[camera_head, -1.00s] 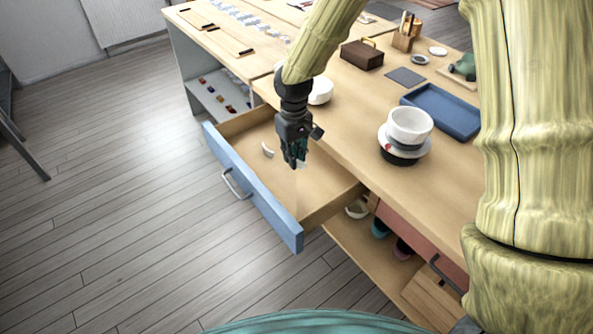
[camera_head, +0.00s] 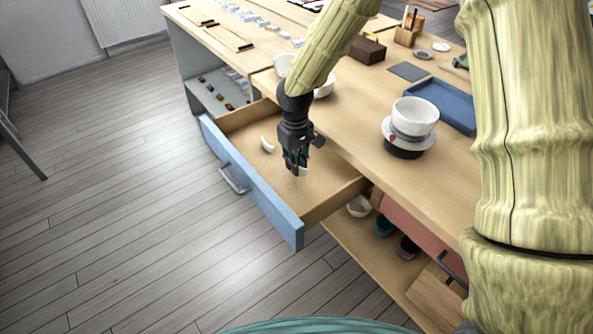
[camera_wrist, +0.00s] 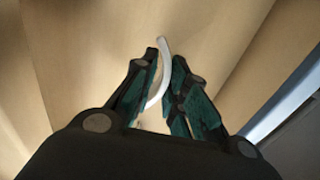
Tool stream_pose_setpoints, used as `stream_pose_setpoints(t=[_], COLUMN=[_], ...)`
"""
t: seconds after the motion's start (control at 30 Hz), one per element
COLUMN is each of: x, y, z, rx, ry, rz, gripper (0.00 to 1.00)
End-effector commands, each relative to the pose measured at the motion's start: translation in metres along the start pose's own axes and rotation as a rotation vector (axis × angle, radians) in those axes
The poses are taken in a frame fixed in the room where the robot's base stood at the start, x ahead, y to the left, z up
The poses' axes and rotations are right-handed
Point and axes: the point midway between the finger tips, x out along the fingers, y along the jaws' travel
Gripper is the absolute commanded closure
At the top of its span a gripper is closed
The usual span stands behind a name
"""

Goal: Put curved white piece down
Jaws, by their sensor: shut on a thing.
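My gripper (camera_head: 297,166) is inside the open drawer (camera_head: 255,192), low over its wooden floor. In the wrist view my gripper (camera_wrist: 168,82) is shut on a curved white piece (camera_wrist: 163,66), which stands up between the fingertips. In the head view the held piece (camera_head: 303,171) shows only as a small white bit at the fingertips. I cannot tell whether it touches the drawer floor. Another curved white piece (camera_head: 267,145) lies on the drawer floor to the left of my gripper.
The drawer's blue front (camera_head: 250,185) and wooden sides surround my gripper. On the tabletop stand a white cup (camera_head: 414,113) on a stacked base and a blue tray (camera_head: 446,103). White bowls stand behind my arm. The drawer floor around the loose piece is clear.

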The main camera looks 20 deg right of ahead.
Motion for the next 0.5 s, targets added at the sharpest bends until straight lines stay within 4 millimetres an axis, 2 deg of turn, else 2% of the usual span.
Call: stream_pose_setpoints(t=[0.27,0.5], x=[0.032,0.034], y=[-0.001,-0.001], z=[0.001,0.0], rx=[0.0,-0.001], ry=[-0.002,0.0], rz=[-0.001,0.0], gripper=[1.0,1.0])
